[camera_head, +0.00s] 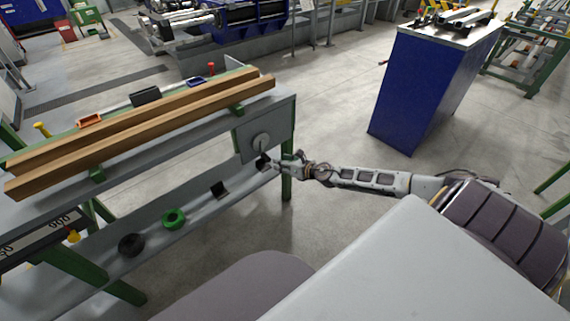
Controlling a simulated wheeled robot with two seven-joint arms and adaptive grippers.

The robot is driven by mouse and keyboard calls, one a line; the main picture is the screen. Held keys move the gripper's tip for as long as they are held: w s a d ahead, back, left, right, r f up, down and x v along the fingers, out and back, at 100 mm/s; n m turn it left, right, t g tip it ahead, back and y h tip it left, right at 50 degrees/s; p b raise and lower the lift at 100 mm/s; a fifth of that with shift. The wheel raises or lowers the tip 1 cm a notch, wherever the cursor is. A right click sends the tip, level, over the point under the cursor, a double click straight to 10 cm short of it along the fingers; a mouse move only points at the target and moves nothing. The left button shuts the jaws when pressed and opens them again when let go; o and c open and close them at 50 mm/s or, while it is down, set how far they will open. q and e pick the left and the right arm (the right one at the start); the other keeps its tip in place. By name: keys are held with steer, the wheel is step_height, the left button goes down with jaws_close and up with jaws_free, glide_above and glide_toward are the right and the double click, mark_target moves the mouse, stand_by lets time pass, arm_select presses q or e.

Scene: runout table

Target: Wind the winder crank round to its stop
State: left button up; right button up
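The winder crank (261,141) shows as a pale round disc on the grey panel at the right end of the runout table (285,112). A small dark part, perhaps its handle, sits just below the disc. My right gripper (273,163) reaches in from the right, with its fingertips at or very near this dark part. At this size I cannot tell whether the fingers touch it or are closed on it. The crank's arm and its stop cannot be made out. My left gripper is not in view.
Two long wooden beams (140,121) lie along the table top. An orange tray (89,121) and a black box (145,96) are behind them. A green ring (174,219) and a black ring (131,245) are on the lower shelf. A blue cabinet (425,90) stands at the back right.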

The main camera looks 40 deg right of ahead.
steer(key=shift+s+r, duration=0.2)
steer(key=shift+s, duration=0.3)
stand_by(0.4)
